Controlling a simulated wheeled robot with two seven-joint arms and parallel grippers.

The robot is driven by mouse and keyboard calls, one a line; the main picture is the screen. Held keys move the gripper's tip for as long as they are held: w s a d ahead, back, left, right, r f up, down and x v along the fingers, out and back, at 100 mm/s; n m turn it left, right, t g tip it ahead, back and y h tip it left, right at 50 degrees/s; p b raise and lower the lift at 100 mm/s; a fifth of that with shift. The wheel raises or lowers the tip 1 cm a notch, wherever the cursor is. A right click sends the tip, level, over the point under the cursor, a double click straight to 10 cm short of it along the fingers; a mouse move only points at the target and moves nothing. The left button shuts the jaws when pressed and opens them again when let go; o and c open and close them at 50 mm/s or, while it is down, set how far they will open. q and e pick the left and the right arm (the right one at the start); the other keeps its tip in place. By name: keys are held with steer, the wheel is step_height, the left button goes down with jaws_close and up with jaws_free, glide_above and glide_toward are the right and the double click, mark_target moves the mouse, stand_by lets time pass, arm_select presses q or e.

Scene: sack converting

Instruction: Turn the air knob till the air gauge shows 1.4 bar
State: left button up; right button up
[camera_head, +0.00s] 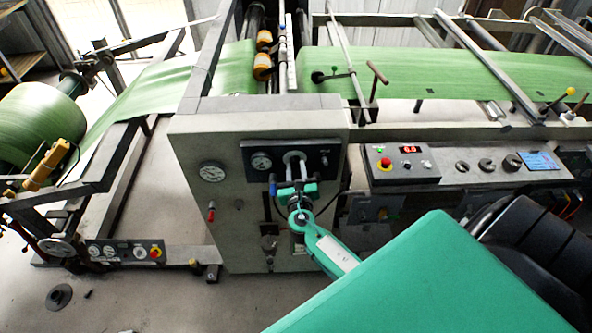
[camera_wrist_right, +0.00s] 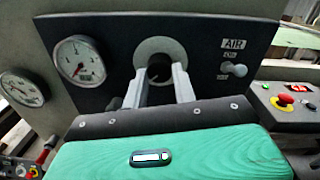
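The air gauge (camera_wrist_right: 79,61) is a round white dial on the dark panel, left of the knob; it also shows in the head view (camera_head: 261,162). Its needle is too small to read surely. The air knob (camera_wrist_right: 159,69) is dark and sits in front of a pale round plate, beside the AIR label. My right gripper (camera_wrist_right: 161,76) points at the panel with one finger on each side of the knob; in the head view, my right gripper (camera_head: 294,163) hides the knob. Whether the fingers press on it I cannot tell. My left gripper is not in view.
A second gauge (camera_head: 212,172) is on the grey cabinet, left of the panel. A small toggle (camera_wrist_right: 234,69) sits right of the knob. A control box (camera_head: 401,165) with a red button and red display stands to the right. Green sheet (camera_head: 400,75) runs behind.

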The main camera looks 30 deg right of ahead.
steer(key=m+b, duration=0.4)
steer(key=shift+f, duration=0.25)
steer(key=m+b, duration=0.4)
steer(key=m, duration=0.1)
steer(key=shift+a+m+b, duration=0.1)
steer(key=shift+m+b, duration=0.2)
steer(key=m+b, duration=0.3)
steer(key=m, duration=0.1)
steer(key=shift+m+h, duration=0.3)
steer(key=m+b, duration=0.3)
steer(key=m, duration=0.1)
steer(key=shift+w+r+m, duration=0.1)
steer(key=shift+r+m, duration=0.05)
steer(key=shift+m, duration=0.25)
steer(key=o, duration=1)
steer(key=shift+r, duration=0.1)
steer(key=shift+c, duration=0.2)
